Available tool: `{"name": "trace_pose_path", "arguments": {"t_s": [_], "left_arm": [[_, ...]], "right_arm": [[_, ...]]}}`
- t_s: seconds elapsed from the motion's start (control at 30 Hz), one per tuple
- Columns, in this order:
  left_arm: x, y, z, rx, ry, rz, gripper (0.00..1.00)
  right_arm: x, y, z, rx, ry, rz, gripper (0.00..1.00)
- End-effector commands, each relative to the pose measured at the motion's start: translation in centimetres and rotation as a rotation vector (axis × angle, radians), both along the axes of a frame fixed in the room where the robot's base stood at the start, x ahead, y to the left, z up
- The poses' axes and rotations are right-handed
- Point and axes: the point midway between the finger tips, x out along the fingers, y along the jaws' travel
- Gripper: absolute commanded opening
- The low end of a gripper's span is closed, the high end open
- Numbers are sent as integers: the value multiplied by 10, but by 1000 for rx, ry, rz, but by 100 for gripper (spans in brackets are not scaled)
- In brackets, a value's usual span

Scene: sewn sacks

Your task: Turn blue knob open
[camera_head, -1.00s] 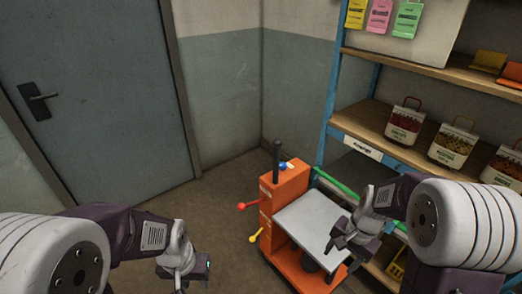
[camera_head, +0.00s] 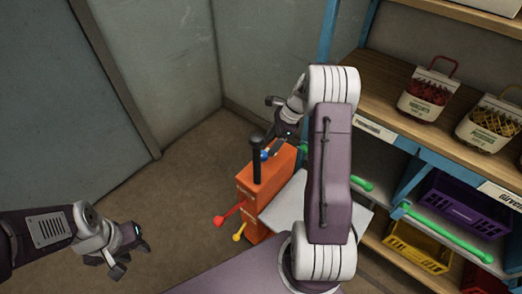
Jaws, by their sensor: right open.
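The blue knob (camera_head: 264,155) is small and sits on top of the orange machine (camera_head: 262,188), beside a black upright post (camera_head: 256,162). My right gripper (camera_head: 281,141) is open, just above and slightly right of the blue knob. I cannot tell whether its fingers touch the knob, as the fingertips are small and dark. My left gripper (camera_head: 131,258) hangs at the lower left, well apart from the machine, with nothing visible in it. Its jaw opening is unclear.
A red-ended lever (camera_head: 220,219) and a yellow-ended one (camera_head: 238,236) stick out of the machine's left side. A grey platform (camera_head: 283,210) is partly hidden by my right arm. Shelving with bagged goods (camera_head: 428,93) and a purple crate (camera_head: 462,204) stands right. Floor left is clear.

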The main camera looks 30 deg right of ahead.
Motion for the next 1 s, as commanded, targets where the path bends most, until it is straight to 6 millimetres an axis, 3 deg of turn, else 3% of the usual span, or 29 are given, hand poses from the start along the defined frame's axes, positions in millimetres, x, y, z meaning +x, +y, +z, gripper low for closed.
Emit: {"name": "trace_pose_path", "arguments": {"t_s": [0.1,0.3,0.63,0.87,1.0], "left_arm": [[0,0,-5,0,0,0,36],[0,0,-8,0,0,0,36],[0,0,-8,0,0,0,36],[0,0,-8,0,0,0,36],[0,0,-8,0,0,0,36]], "right_arm": [[3,10,-27,2,4,2,59],[8,21,-55,-1,1,3,59],[9,23,-61,-2,0,2,59],[10,23,-60,-2,0,2,0],[10,23,-60,-2,0,6,0]]}}
